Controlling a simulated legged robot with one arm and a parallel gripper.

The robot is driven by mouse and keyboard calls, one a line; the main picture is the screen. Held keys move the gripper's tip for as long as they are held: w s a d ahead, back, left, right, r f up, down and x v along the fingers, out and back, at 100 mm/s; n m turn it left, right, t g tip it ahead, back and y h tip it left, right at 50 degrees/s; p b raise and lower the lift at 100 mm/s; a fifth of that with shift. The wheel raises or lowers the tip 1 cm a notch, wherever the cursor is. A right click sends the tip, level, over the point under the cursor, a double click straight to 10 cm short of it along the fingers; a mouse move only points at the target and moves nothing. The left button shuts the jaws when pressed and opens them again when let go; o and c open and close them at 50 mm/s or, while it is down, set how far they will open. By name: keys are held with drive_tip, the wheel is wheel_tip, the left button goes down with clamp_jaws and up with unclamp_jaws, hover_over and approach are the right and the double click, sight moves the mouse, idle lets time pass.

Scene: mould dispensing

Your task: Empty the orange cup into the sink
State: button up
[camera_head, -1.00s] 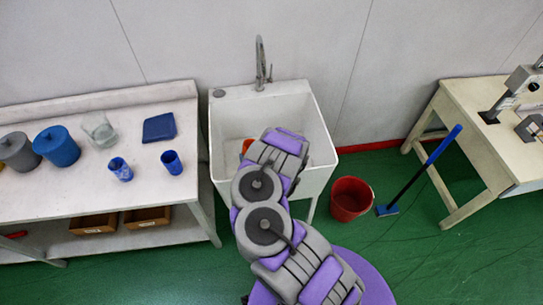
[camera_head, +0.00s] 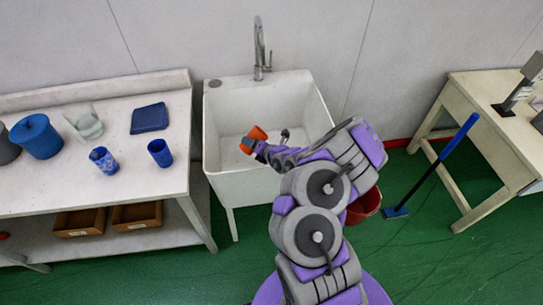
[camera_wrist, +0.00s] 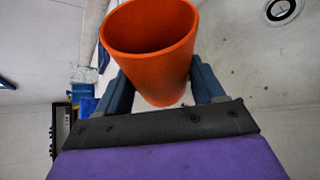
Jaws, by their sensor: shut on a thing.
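The orange cup (camera_head: 254,139) is held over the white sink (camera_head: 222,100), inside its rim as seen from my body camera. My gripper (camera_head: 259,148) is shut on the cup. In the wrist view the orange cup (camera_wrist: 150,45) sits between the two blue-grey fingers of my gripper (camera_wrist: 160,85). Its mouth shows toward the top of that view, and its inside looks plain orange with no contents that I can make out. In the body camera the cup looks tilted. The sink's drain (camera_wrist: 283,10) shows at the upper right of the wrist view.
A chrome tap (camera_head: 261,50) stands at the sink's back edge. Left is a white table (camera_head: 60,180) with blue cups (camera_head: 103,160), a clear beaker (camera_head: 84,122) and a blue pot (camera_head: 36,136). A red bucket (camera_head: 364,205), partly hidden, and a blue-handled tool (camera_head: 440,160) stand right.

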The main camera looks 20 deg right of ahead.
drive_tip(key=b, duration=0.3)
drive_tip(key=shift+w+d+f+m, duration=0.1)
drive_tip(key=shift+d+m, duration=0.05)
drive_tip(key=shift+m, duration=0.25)
drive_tip(key=shift+r+m+y+b, duration=0.3)
drive_tip(key=shift+r+y+b, duration=0.3)
drive_tip(key=shift+d+f+m+y+p, duration=0.15)
drive_tip(key=shift+m+y+p, duration=0.25)
drive_tip(key=shift+m+p, duration=0.1)
drive_tip(key=shift+d+f, duration=0.1)
drive_tip(key=shift+d, duration=0.1)
drive_tip(key=shift+d+f+m+y+p, duration=0.1)
drive_tip(key=shift+d+m+y+p, duration=0.2)
drive_tip(key=shift+m+p, duration=0.15)
drive_tip(key=shift+d+f, duration=0.1)
drive_tip(key=shift+d, duration=0.05)
drive_tip(key=shift+d+r+m+y+p, duration=0.15)
drive_tip(key=shift+r+m+y+p, duration=0.25)
drive_tip(key=shift+p, duration=0.45)
drive_tip(key=shift+f, duration=0.15)
drive_tip(key=shift+t, duration=0.3)
